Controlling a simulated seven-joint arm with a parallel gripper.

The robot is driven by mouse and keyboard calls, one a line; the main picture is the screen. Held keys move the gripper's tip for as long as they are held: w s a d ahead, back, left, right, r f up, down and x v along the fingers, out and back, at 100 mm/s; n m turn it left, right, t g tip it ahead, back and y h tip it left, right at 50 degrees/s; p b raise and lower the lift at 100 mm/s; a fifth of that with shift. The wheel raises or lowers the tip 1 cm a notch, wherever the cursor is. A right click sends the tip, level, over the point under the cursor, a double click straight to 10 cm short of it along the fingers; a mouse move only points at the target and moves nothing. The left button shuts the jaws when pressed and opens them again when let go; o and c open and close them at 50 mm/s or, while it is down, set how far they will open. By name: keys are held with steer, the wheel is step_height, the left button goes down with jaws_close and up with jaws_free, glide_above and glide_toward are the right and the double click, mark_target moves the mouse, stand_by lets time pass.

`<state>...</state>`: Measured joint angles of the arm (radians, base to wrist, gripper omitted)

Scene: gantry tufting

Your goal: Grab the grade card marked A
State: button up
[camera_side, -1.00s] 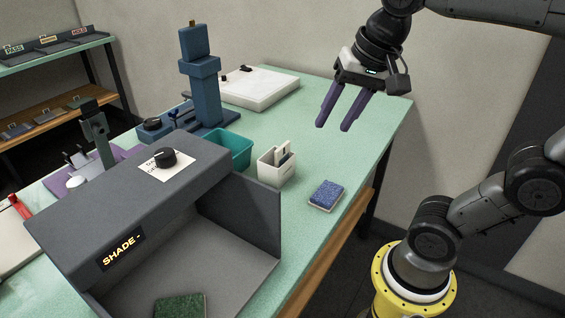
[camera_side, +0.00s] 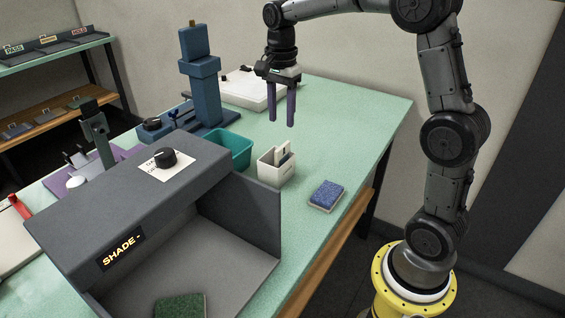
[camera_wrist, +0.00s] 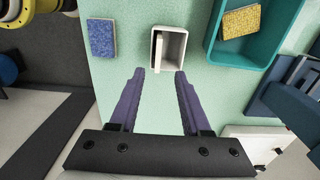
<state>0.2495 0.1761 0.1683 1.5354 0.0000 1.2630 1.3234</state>
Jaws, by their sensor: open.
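A white holder box (camera_side: 276,167) stands on the green table, with pale upright cards (camera_side: 284,152) in it. The markings on the cards are too small to read, so I cannot tell which is A. In the wrist view the holder (camera_wrist: 176,48) is ahead of my fingertips, with a card edge (camera_wrist: 158,50) at its left side. My gripper (camera_side: 281,122) is open and empty, pointing down above the table behind the holder in the side view. In the wrist view its purple fingers (camera_wrist: 160,72) are apart, with bare table between them.
A teal bin (camera_side: 232,150) with a yellow carpet piece (camera_wrist: 241,22) stands beside the holder. A blue carpet sample (camera_side: 327,194) lies on the other side. A blue press stand (camera_side: 200,85) and grey shade booth (camera_side: 120,205) are nearby obstacles.

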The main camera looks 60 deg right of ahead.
mark_target(282, 146)
step_height(282, 146, down, 10)
steer(key=shift+s+r, duration=0.15)
steer(key=shift+r, duration=0.05)
stand_by(0.3)
steer(key=shift+c, duration=0.3)
jaws_close()
stand_by(1.0)
